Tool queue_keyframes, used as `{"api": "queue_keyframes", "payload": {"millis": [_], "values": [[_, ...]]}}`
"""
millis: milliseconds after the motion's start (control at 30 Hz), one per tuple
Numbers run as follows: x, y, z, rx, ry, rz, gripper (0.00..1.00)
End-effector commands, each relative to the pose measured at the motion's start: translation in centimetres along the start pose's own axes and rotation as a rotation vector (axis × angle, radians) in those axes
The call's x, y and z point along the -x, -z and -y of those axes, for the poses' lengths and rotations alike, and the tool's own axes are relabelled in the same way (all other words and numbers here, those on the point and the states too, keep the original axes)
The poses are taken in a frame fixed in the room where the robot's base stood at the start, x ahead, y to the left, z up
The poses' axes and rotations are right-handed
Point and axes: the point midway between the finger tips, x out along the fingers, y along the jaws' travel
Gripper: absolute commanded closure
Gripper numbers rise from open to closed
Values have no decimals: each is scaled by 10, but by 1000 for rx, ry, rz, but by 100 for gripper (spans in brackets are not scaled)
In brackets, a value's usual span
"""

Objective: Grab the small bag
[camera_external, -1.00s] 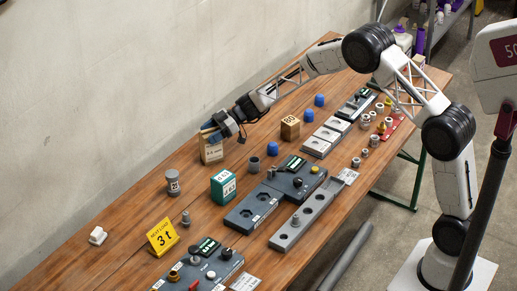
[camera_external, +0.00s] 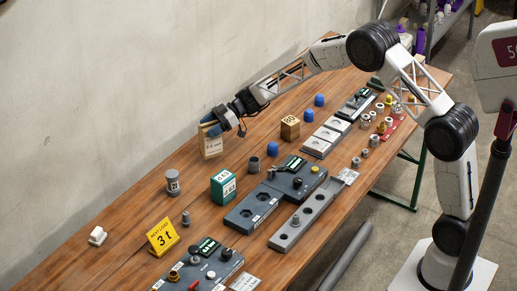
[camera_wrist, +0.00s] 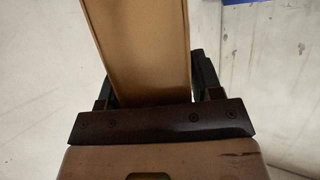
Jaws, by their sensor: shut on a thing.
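The small bag (camera_external: 210,146) is tan with a pale printed label, at the back left of the bench by the wall. My gripper (camera_external: 213,127) is shut on its upper part. The bag looks upright and slightly tilted; whether its bottom clears the bench is hard to tell. In the wrist view the bag's plain tan side (camera_wrist: 140,45) fills the space between the two dark fingers of my gripper (camera_wrist: 150,85).
A teal box (camera_external: 223,187), a grey weight (camera_external: 173,182) and a yellow sign (camera_external: 163,236) stand nearer the front. A wooden cube (camera_external: 290,127) and blue caps (camera_external: 272,149) stand to the right. Dark fixture plates (camera_external: 250,212) lie mid-bench. The wall is close behind.

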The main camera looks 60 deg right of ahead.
Motion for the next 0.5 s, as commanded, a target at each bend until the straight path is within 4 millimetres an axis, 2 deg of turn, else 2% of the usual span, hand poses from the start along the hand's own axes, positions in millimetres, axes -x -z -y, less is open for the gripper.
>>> {"api": "queue_keyframes", "payload": {"millis": [33,200,500], "values": [[4,10,-1,3,-2,-3,100],[13,32,-1,3,-1,-2,100],[25,61,0,2,-1,-2,100]]}}
